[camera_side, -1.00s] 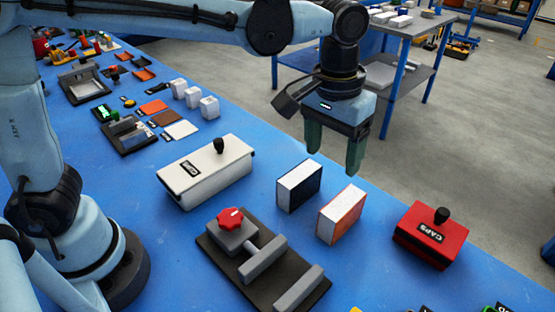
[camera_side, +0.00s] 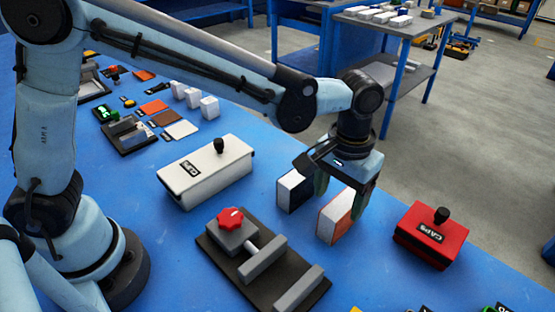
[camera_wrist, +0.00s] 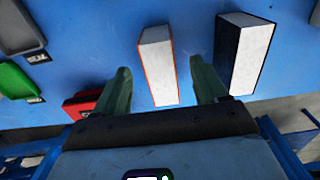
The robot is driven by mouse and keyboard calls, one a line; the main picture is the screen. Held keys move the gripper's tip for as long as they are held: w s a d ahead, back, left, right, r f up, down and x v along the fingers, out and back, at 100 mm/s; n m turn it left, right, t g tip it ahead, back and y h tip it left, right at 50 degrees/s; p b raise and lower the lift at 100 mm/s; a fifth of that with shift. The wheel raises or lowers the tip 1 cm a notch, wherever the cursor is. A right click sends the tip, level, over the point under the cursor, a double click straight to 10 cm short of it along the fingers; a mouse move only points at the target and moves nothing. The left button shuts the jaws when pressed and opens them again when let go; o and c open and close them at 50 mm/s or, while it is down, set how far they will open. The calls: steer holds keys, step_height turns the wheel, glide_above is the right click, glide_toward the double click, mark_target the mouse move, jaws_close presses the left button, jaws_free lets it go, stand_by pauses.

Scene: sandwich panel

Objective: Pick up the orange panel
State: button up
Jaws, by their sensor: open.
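The orange panel (camera_side: 334,218) stands upright on the blue bench, with an orange face and a white edge, between the black panel and the red box. In the wrist view the orange panel (camera_wrist: 157,65) shows its white top and thin orange edges. My gripper (camera_side: 344,190) is lowered over it, with one finger on each side, open. In the wrist view my gripper (camera_wrist: 160,80) has a visible gap between each finger and the panel. One finger passes between the orange panel and the black panel (camera_side: 289,192). The lower finger tips are partly hidden in the side view.
The black panel (camera_wrist: 243,52) stands close beside one finger. A red CAPS box (camera_side: 425,235) is to the right. A white CAPS box (camera_side: 205,172) and a clamp fixture with a red knob (camera_side: 238,236) lie to the left. Bare blue bench surrounds the panels.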

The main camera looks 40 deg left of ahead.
mark_target(337, 208)
step_height(337, 208, down, 4)
steer(key=shift+f, duration=0.1)
steer(key=c, duration=1.1)
